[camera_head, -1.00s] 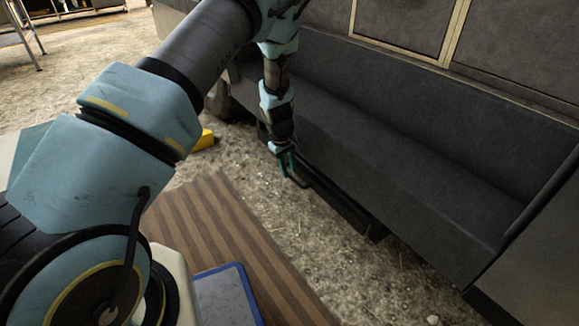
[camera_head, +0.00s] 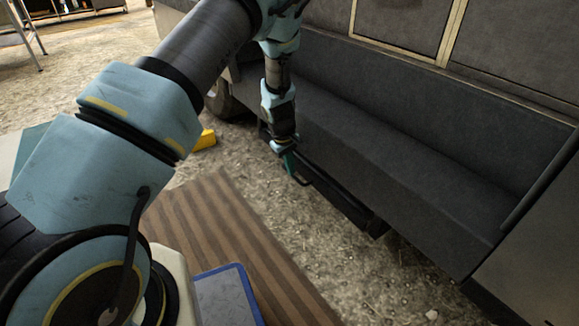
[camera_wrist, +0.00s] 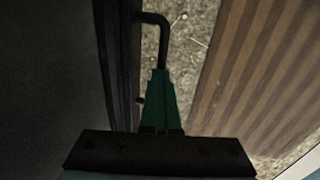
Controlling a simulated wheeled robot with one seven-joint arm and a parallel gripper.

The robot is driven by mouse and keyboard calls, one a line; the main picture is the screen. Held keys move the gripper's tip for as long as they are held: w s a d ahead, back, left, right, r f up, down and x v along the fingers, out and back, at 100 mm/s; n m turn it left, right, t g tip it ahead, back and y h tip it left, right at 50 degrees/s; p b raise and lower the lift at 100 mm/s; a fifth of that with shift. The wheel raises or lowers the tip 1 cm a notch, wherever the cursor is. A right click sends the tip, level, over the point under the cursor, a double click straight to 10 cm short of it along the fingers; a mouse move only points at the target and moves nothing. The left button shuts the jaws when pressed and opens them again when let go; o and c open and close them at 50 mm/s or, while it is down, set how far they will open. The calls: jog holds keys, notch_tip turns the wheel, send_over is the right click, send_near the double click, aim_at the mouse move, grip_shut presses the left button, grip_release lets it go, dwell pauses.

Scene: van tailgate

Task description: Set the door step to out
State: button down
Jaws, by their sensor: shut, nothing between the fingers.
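The door step (camera_head: 345,201) is a dark, low, long piece under the van's side sill. Its right end shows just below the sill's lower edge. A thin black bent handle bar (camera_wrist: 163,32) stands out beside the dark step edge in the wrist view. My gripper (camera_head: 290,168) is low by the step's left part, on the side away from the van. Its green fingers (camera_wrist: 160,75) are shut with nothing between them. The tips meet the end of the bar in the wrist view; whether they touch it I cannot tell. My wrist hides the step's left part.
The grey van sill (camera_head: 400,185) overhangs the step. A brown striped mat (camera_head: 215,225) lies on gravel in front, with a blue-edged panel (camera_head: 225,292) at its near end. A yellow block (camera_head: 205,139) sits left of my wrist. Bare gravel (camera_head: 330,255) lies between mat and step.

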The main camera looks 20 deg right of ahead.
jog(key=shift+w+a+f, duration=0.15)
jog(key=shift+f, duration=0.25)
jog(key=c, duration=1.5)
grip_release()
jog(key=shift+o, duration=1.3)
jog(key=o, duration=0.3)
jog(key=shift+s+r+p, duration=0.25)
jog(key=shift+r+p, duration=0.05)
jog(key=shift+p, duration=0.1)
jog(key=shift+o, duration=0.3)
jog(key=shift+r, duration=0.3)
notch_tip(320, 180, up, 11)
jog(key=a+p, duration=0.2)
jog(key=p, duration=0.7)
jog(key=shift+s+p, duration=0.15)
jog(key=shift+p, duration=0.15)
jog(key=shift+r, duration=0.15)
